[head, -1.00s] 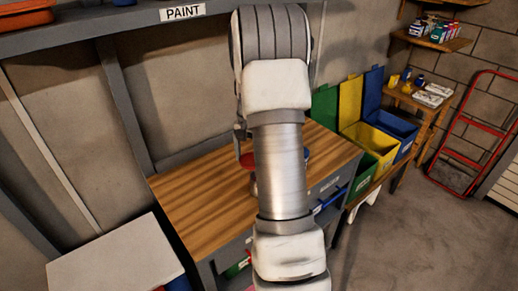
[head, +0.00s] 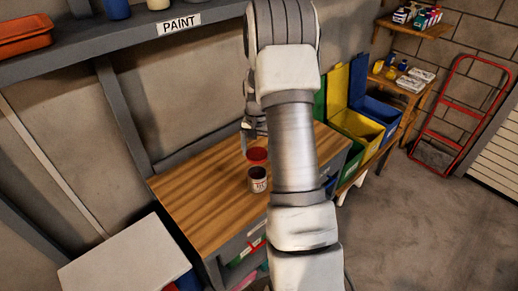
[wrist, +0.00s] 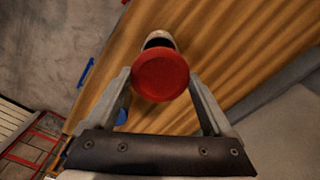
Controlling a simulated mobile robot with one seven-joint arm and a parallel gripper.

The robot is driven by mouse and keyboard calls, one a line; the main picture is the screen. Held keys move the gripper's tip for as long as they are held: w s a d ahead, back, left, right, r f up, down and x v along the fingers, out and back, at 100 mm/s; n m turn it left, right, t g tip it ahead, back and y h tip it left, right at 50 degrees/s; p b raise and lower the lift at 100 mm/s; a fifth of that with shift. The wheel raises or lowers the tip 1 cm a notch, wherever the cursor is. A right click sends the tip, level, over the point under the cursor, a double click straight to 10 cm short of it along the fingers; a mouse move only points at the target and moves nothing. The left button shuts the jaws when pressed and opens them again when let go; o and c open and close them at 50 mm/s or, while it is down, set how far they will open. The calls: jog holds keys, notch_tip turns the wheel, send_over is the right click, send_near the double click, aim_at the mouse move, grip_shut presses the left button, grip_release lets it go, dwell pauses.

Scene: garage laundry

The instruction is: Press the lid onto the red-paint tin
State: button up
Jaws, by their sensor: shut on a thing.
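The red lid (head: 257,155) is a round disc held by my gripper (head: 254,142) above the wooden workbench (head: 205,200). In the wrist view the lid (wrist: 160,77) sits between the two fingertips, which are shut on it. The paint tin (head: 258,182) stands upright on the bench, open and dark inside, with a pale label. In the head view it is just below and nearer than the lid. In the wrist view the tin (wrist: 158,36) shows just beyond the lid, which hides part of it. The lid is apart from the tin.
The "PAINT" shelf (head: 110,49) runs above the bench. Green, yellow and blue bins (head: 355,128) stand to the right. A white-topped unit (head: 125,258) is at front left. A blue item (wrist: 120,117) is partly hidden by a finger in the wrist view. The bench's left part is clear.

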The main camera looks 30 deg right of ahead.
jog(key=shift+f+b, duration=1.45)
jog(key=shift+f, duration=1.15)
jog(key=shift+f+b, duration=0.4)
jog(key=shift+f, duration=0.1)
jog(key=shift+f+b, duration=0.6)
jog(key=shift+b, duration=0.15)
jog(key=o, duration=1)
jog(key=shift+o, duration=0.2)
jog(key=shift+r+p, duration=2)
jog(key=shift+r, duration=1.55)
